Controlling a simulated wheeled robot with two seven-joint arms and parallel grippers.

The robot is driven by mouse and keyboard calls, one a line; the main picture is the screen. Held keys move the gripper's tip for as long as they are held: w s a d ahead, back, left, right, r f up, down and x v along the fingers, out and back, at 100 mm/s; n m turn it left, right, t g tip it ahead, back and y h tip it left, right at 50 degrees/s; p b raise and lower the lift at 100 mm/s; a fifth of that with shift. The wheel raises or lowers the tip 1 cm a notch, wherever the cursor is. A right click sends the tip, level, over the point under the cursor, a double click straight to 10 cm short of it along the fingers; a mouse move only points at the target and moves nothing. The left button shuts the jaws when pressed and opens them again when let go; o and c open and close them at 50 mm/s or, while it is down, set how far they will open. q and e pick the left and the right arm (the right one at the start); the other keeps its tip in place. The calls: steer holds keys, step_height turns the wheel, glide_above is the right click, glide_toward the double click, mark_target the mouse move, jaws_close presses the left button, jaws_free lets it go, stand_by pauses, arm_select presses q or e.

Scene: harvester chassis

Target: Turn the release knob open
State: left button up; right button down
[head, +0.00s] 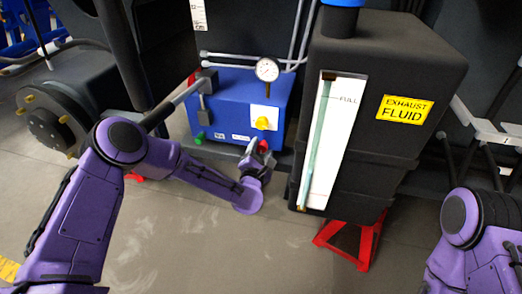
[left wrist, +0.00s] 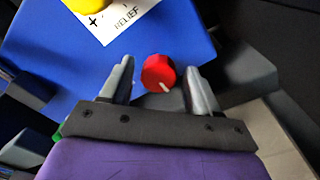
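The red release knob (left wrist: 158,72), with a white pointer line, sits on the lower part of the blue box in the left wrist view. In the head view the knob (head: 264,145) is small and partly hidden by my gripper. My left gripper (head: 259,153) is at the lower front of the blue box (head: 228,112). Its grey fingers stand on either side of the red knob with a narrow gap at each side, so it looks open around the knob. My right arm shows at the lower right of the head view, but its gripper is out of view.
A yellow knob (head: 262,123) on a white label marked RELIEF is above the red knob. A pressure gauge (head: 267,69) tops the blue box. The black exhaust fluid tank (head: 388,60) stands close to the right on a red stand (head: 362,243). Floor in front is clear.

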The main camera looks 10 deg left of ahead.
arm_select(q)
steer(key=s+p, duration=0.2)
steer(key=s, duration=0.8)
steer(key=shift+s+d, duration=0.2)
steer(key=shift+s, duration=0.05)
